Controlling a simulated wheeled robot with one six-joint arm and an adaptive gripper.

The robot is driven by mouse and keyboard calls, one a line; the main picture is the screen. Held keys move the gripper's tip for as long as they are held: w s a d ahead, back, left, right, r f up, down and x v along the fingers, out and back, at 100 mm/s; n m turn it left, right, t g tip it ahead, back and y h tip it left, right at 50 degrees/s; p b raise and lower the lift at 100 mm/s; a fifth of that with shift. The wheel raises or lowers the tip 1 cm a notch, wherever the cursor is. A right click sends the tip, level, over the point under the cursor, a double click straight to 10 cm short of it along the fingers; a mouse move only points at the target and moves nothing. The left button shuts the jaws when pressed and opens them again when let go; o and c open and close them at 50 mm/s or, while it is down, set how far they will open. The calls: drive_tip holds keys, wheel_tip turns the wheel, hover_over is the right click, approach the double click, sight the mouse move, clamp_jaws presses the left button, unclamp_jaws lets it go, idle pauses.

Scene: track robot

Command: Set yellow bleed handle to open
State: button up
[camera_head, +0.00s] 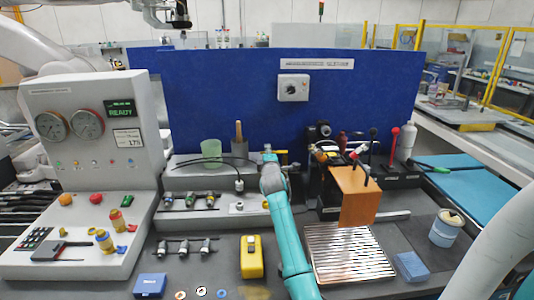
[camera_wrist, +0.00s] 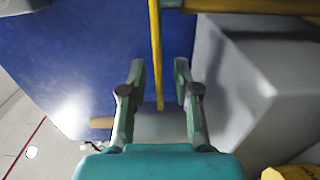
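The yellow handle is a thin bar (camera_wrist: 156,45) in the wrist view. It runs down from the top edge, and its lower end lies between the two fingers of my gripper (camera_wrist: 159,72). The fingers are open, with a gap visible on each side of the bar. In the head view my gripper (camera_head: 269,152) is in front of the blue panel, above the grey bench block. A small yellow piece (camera_head: 282,152) shows just right of it, and the rest there is hidden by my arm. I cannot tell the handle's set position.
A wooden-handled tool (camera_head: 238,131) and a green cup (camera_head: 211,150) stand left of my gripper. A yellow case (camera_head: 251,257) sits on the front bench. The blue panel (camera_head: 220,90) closes off the back.

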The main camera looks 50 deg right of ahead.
clamp_jaws()
drive_tip(key=shift+s+a+n+t+y, duration=0.15)
drive_tip(key=shift+a+n+t+y, duration=0.05)
drive_tip(key=shift+n+t+y, duration=0.25)
drive_tip(key=shift+o, duration=1)
unclamp_jaws()
